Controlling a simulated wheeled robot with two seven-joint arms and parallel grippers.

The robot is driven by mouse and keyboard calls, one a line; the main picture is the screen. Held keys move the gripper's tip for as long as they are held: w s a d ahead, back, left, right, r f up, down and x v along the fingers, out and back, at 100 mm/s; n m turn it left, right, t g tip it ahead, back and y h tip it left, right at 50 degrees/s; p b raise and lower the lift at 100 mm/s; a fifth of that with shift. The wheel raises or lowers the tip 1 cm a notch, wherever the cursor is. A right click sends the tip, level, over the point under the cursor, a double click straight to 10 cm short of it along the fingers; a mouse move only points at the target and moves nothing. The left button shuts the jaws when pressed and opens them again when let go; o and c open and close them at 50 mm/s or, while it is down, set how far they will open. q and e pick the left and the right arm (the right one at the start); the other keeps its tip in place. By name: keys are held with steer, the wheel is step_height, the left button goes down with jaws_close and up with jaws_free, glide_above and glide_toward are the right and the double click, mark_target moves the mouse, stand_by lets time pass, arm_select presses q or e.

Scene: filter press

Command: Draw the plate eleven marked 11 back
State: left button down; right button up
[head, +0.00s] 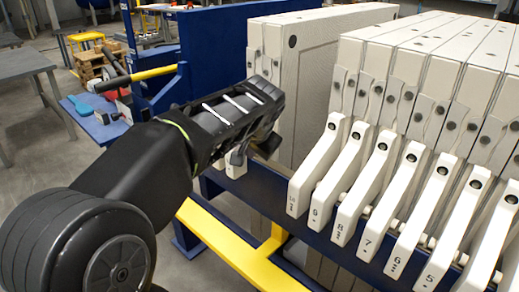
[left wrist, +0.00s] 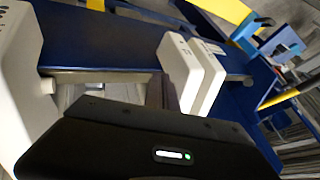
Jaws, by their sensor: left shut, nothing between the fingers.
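No mark 11 is readable on any plate. A pair of pale plates (head: 325,62) stands at the far left of the press, apart from the main pack. Their handles are mostly hidden behind my left gripper (head: 268,142) in the head view. In the left wrist view two white handles (left wrist: 177,68) stand side by side, just beyond the gripper's dark body. My left gripper is shut and empty beside these handles; I cannot tell whether it touches them. A white handle (left wrist: 22,75) fills the left edge of that view. My right gripper is not in view.
The main pack (head: 430,60) stands at the right, its slanted handles (head: 375,180) close together, several with numbers from about 5 to 9. A gap separates it from the pair. A blue rail (head: 265,195) and a yellow bar (head: 235,250) run below. A blue side table (head: 95,120) holds tools.

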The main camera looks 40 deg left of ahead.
arm_select(q)
steer(key=shift+a, duration=0.4)
